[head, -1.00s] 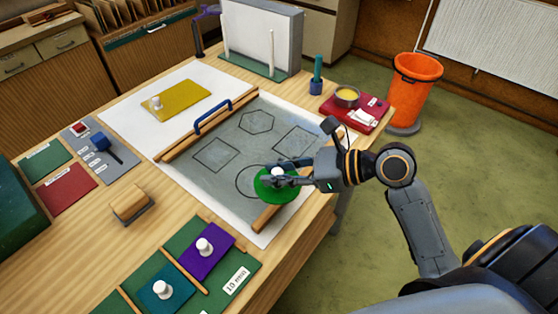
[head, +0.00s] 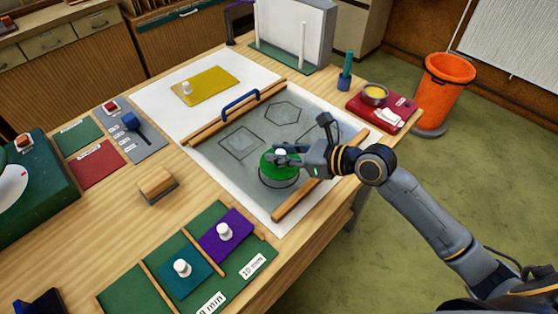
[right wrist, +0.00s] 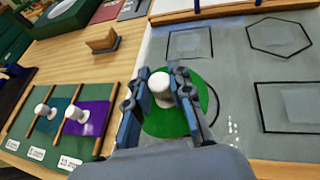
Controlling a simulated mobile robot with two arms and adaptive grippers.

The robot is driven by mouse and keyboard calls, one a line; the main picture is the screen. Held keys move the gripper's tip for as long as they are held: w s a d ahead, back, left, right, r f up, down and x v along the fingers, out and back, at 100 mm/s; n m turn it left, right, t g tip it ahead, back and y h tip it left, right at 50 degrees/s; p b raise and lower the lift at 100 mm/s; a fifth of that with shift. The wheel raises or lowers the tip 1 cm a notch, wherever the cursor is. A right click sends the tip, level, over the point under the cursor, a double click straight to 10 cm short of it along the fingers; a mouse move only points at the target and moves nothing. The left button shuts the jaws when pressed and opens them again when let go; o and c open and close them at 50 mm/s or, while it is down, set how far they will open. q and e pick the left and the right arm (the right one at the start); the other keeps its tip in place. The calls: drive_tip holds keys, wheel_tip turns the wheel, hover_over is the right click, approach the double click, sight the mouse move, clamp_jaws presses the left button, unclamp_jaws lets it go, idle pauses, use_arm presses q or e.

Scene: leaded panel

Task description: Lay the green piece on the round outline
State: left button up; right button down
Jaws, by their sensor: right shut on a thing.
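The green piece (head: 267,172) is a flat disc with a white knob (right wrist: 160,84). My right gripper (head: 277,158) is shut on the knob, one finger on each side in the right wrist view (right wrist: 161,88). The disc is over most of the round outline (head: 281,187) on the grey panel (head: 215,170). Part of the outline's black line shows past the disc's near edge, and on its right in the right wrist view (right wrist: 217,106). I cannot tell whether the disc touches the panel. A dark and blue part, seemingly my left gripper (head: 38,302), shows at the bottom left corner.
Square and hexagon outlines (head: 283,113) lie empty farther back. Wooden strips (head: 295,202) edge the panel. A yellow piece (head: 212,86) lies on white paper behind. Purple (head: 226,236) and teal (head: 185,272) pieces sit in a green rack. A red tray (head: 378,112) stands at right.

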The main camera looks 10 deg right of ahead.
drive_tip(key=shift+w+f, duration=1.05)
drive_tip(key=shift+f, duration=0.15)
drive_tip(key=shift+w+d+f, duration=0.1)
drive_tip(key=shift+w+f, duration=0.1)
drive_tip(key=shift+f, duration=1.6)
drive_tip(key=shift+f, duration=0.1)
drive_tip(key=c, duration=1.2)
unclamp_jaws()
